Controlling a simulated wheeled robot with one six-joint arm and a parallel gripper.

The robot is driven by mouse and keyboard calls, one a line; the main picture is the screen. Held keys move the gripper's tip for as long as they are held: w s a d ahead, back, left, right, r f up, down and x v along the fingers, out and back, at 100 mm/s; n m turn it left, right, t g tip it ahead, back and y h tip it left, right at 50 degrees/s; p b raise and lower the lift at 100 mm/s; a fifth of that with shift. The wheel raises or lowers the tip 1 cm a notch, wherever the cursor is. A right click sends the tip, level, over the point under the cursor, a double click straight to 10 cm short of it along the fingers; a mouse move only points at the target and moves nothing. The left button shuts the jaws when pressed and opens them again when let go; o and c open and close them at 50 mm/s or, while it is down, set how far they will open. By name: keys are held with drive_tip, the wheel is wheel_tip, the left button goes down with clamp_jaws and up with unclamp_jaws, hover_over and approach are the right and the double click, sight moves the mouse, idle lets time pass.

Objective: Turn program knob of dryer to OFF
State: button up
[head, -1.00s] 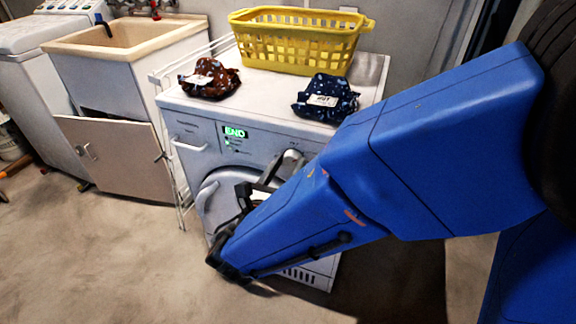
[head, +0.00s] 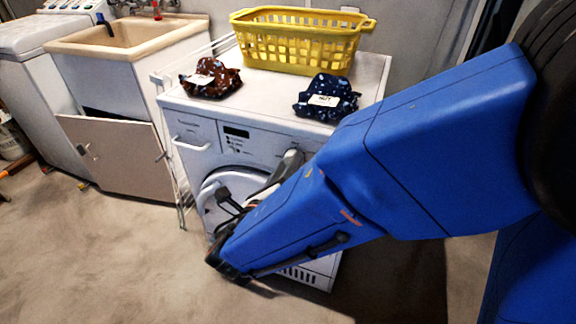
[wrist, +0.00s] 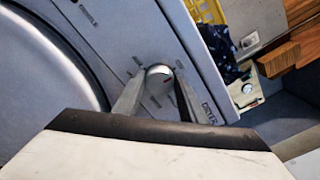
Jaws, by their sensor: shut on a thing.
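The dryer (head: 200,134) is white, with a round door and a control panel along its upper front. Its small display (head: 237,132) is dark. The program knob (wrist: 158,74) is a round silvery knob in the wrist view, with a small dark mark on its face and printed ticks around it. My gripper (wrist: 160,83) has one finger on each side of the knob and is shut on it. The printed labels are too small to read for the knob's setting.
A yellow basket (head: 300,57), a brown patterned cloth bundle (head: 210,78) and a dark blue one (head: 326,98) sit on the dryer top. A sink cabinet (head: 115,155) with its door ajar stands to the left. The floor in front is clear.

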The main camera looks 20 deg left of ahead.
drive_tip(key=shift+n, duration=0.4)
drive_tip(key=o, duration=1)
drive_tip(key=s, duration=0.5)
drive_tip(key=s+a, duration=0.1)
drive_tip(key=s, duration=1.1)
drive_tip(key=shift+s+a, duration=0.2)
drive_tip(key=shift+a, duration=0.05)
drive_tip(key=shift+w+d, duration=0.1)
